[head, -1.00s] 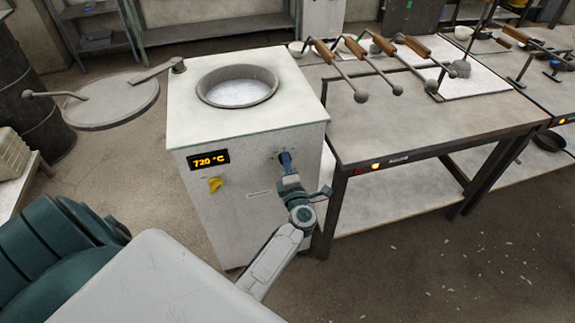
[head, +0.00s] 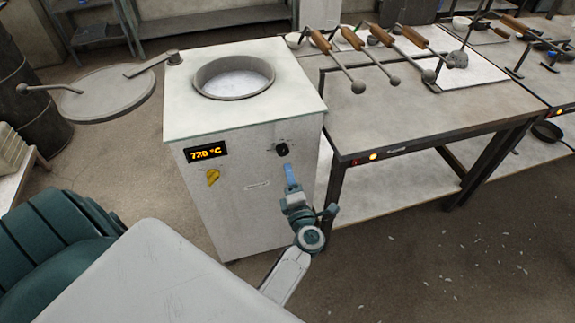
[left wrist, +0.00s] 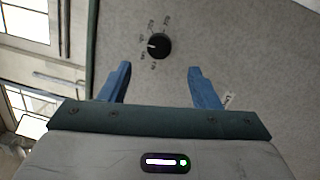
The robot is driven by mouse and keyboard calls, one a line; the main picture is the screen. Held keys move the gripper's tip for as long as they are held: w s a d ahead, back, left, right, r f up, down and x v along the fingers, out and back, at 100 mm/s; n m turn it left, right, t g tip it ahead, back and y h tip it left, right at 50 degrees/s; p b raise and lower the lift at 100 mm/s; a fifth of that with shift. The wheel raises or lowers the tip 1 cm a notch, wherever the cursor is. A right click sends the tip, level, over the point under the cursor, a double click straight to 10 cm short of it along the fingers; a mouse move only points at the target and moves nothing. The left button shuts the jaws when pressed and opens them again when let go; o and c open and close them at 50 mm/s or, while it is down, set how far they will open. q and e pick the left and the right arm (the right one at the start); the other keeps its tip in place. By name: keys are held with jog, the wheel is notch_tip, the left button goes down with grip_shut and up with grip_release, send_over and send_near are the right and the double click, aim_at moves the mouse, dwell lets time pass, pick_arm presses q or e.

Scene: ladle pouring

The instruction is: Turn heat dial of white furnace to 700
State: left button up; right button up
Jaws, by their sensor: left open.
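The white furnace (head: 225,190) stands left of centre in the head view, with a round open pot (head: 234,77) in its top. Its black heat dial (head: 282,149) sits on the upper right of the front face. An orange temperature display (head: 206,152) seems to read 720 or 770 °C; the middle digit is unclear. My left gripper (head: 289,168) is open and empty, just below and in front of the dial. In the left wrist view the dial (left wrist: 157,46) lies beyond the gap between the blue fingertips (left wrist: 159,70), apart from both. My right gripper is not in view.
A yellow knob (head: 213,177) is below the display. A round lid (head: 108,97) is left of the furnace. A metal table (head: 420,120) with several wooden-handled ladles stands close on the right. Open floor (head: 440,260) lies in front of the table.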

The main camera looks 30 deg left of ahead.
pick_arm(q)
jog(key=shift+v, duration=1.25)
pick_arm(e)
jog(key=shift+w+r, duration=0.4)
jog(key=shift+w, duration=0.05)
